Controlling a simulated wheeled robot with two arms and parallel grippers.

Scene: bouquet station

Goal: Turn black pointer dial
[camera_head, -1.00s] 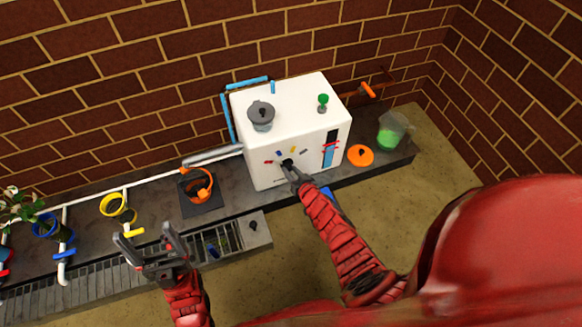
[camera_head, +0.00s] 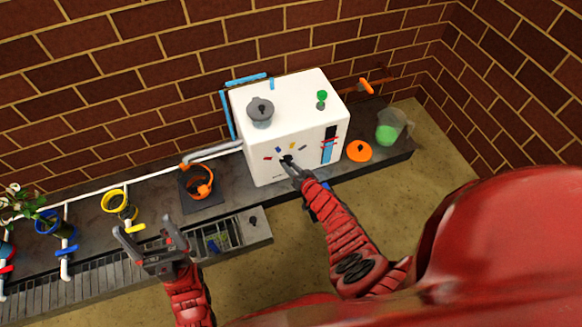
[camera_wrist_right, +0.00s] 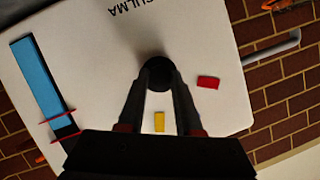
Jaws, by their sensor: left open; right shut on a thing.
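The black pointer dial (camera_wrist_right: 157,70) is on the front of the white box (camera_head: 262,171), with small coloured marks around it. My right gripper (camera_head: 288,163) is shut on the dial; in the right wrist view its two fingers (camera_wrist_right: 160,80) reach the dial from both sides. A yellow mark (camera_wrist_right: 159,122) shows between the fingers and a red mark (camera_wrist_right: 208,82) to the right. Other marks and the dial's pointer are hidden by the gripper. My left gripper (camera_head: 146,238) is open and empty in front of the bench at the left.
An orange lid (camera_head: 359,151) and a jug with green liquid (camera_head: 388,131) stand to the right. Potted plants and pipes line the bench at the left.

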